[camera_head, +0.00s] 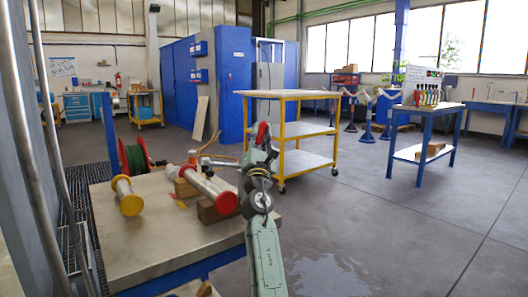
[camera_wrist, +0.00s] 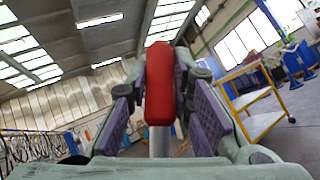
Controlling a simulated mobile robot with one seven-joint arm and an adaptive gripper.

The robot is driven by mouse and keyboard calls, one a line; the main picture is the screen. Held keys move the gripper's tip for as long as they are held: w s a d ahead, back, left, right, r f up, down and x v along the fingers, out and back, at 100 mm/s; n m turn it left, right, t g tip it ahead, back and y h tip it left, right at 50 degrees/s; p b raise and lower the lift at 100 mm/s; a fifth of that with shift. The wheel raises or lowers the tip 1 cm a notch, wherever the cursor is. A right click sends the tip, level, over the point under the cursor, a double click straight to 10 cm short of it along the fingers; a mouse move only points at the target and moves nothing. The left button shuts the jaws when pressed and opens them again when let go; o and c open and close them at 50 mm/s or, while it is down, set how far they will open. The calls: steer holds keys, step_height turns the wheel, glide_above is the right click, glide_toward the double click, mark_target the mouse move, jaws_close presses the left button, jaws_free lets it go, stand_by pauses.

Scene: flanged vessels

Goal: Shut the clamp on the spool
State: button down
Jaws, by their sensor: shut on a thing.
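A white spool (camera_head: 207,186) with a red end flange (camera_head: 225,203) lies on wooden blocks (camera_head: 186,189) on the table. A clamp (camera_head: 208,158) with thin orange-brown metal parts shows at the spool's far end; how it sits there is too small to tell. My gripper (camera_head: 263,140) is above and right of the spool. In the wrist view its purple pads (camera_wrist: 166,90) are shut on both sides of a red grip (camera_wrist: 159,82) on a grey rod (camera_wrist: 159,143). The red grip also shows at the gripper's tip in the head view. Its join to the clamp is hidden.
A second white spool with yellow flanges (camera_head: 126,195) lies at the table's left. A red-and-green reel (camera_head: 134,156) stands behind it. A yellow-framed trolley (camera_head: 290,128) is close behind my arm. Floor to the right is clear.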

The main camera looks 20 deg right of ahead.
steer(key=shift+s+a+r+n+t+y+b, duration=0.1)
steer(key=shift+a+n+t+y+b, duration=0.2)
steer(key=shift+n+t+y+b, duration=0.35)
steer(key=c, duration=1.4)
jaws_free()
steer(key=v, duration=1.2)
steer(key=shift+s+a+r, duration=0.1)
steer(key=shift+c, duration=0.4)
